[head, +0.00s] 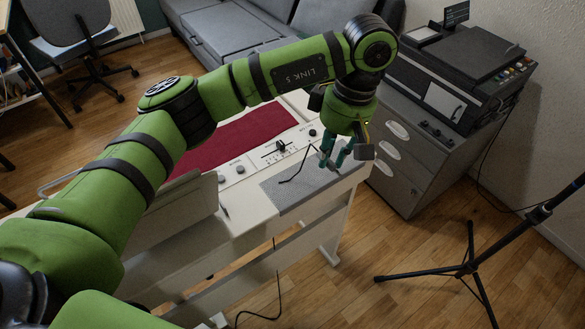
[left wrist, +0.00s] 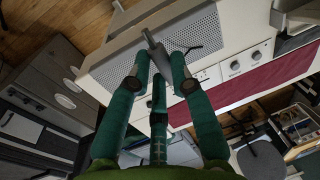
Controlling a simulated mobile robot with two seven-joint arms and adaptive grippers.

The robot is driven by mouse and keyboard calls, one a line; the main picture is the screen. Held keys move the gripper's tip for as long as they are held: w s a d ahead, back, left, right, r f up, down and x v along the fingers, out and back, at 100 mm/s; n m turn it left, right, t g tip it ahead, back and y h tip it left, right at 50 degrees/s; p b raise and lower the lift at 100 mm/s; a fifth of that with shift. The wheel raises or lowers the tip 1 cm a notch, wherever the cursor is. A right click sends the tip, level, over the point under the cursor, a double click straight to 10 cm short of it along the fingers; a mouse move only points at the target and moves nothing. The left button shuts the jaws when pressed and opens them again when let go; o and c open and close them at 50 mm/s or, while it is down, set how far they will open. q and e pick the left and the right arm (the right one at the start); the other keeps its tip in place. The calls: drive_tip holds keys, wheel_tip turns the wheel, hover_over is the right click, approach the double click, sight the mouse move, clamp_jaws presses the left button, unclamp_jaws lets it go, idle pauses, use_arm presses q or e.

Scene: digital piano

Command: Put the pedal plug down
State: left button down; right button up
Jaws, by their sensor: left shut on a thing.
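My left gripper (head: 337,166) is at the right end of the digital piano (head: 240,217), over its grey speaker grille (head: 290,188). In the left wrist view its teal fingers (left wrist: 158,72) are shut on a small grey piece, the pedal plug (left wrist: 149,38). The plug shows over the grille near the piano's edge; I cannot tell if it touches the surface. In the head view the fingers mostly hide the plug. A thin black bent cord (head: 296,168) shows beside the fingers over the grille. My right gripper is not in view.
A dark red cloth strip (head: 235,137) covers the keys. Knobs and sliders (head: 277,149) lie left of the grille. A grey drawer cabinet (head: 405,165) with a printer (head: 455,80) stands to the right. A black tripod stand (head: 468,266) is at right front. A cable (head: 277,290) hangs below the piano.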

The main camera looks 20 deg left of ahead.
use_arm(q)
drive_tip(key=p, duration=0.2)
hover_over(291, 176)
drive_tip(key=f, duration=0.5)
drive_tip(key=shift+w+d, duration=0.1)
drive_tip(key=shift+w, duration=0.1)
wheel_tip(291, 176, down, 4)
drive_tip(key=shift+r, duration=0.1)
drive_tip(key=shift+f, duration=0.2)
drive_tip(key=shift+f+b, duration=0.6)
drive_tip(key=c, duration=1.1)
unclamp_jaws()
drive_tip(key=shift+s, duration=0.1)
